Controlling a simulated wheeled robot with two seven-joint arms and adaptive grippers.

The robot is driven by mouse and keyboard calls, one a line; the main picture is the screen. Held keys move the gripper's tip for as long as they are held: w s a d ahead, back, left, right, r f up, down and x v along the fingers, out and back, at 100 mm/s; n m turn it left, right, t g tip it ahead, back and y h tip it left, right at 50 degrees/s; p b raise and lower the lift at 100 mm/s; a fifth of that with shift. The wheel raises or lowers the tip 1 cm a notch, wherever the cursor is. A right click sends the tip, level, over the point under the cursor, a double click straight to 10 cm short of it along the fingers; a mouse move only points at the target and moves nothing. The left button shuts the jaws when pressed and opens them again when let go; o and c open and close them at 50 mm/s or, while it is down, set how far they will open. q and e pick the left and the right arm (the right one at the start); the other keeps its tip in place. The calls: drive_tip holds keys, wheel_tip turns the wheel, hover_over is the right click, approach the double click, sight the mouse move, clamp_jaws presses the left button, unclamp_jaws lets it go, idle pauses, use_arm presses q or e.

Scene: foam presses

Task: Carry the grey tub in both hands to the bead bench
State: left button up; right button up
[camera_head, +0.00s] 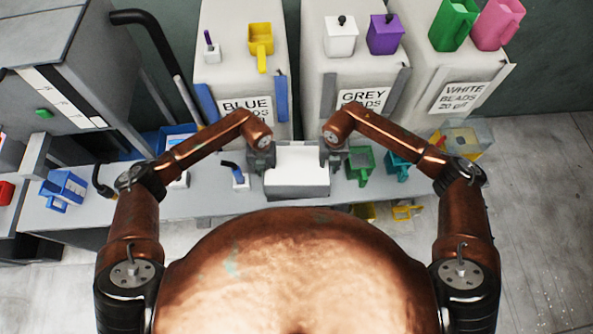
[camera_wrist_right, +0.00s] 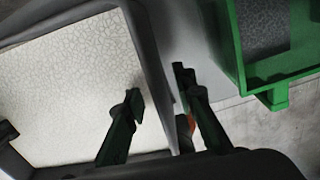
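The grey tub (camera_head: 297,188) stands at the front of a long grey bench (camera_head: 208,204), close before my body. The tub also fills the left of the right wrist view (camera_wrist_right: 152,60), with a pale, speckled surface inside. My right gripper (camera_head: 333,157) is at its right side; in the wrist view its fingers (camera_wrist_right: 158,98) straddle the side wall, one inside and one outside, with narrow gaps showing. My left gripper (camera_head: 262,158) is at the tub's left side; its fingers are too small to judge. I cannot tell which bench is the bead bench.
A green scoop (camera_head: 360,165) stands close right of the tub, with a teal one (camera_head: 398,166) beyond. Bins labelled BLUE (camera_head: 246,107), GREY (camera_head: 362,98) and WHITE BEADS (camera_head: 461,98) rise behind. Open floor (camera_head: 540,220) lies right.

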use_arm(q)
drive_tip(key=shift+f, duration=0.65)
use_arm(e)
drive_tip(key=shift+f, duration=0.65)
use_arm(q)
drive_tip(key=shift+c, duration=0.4)
use_arm(e)
drive_tip(key=shift+c, duration=0.4)
use_arm(q)
clamp_jaws()
use_arm(e)
clamp_jaws()
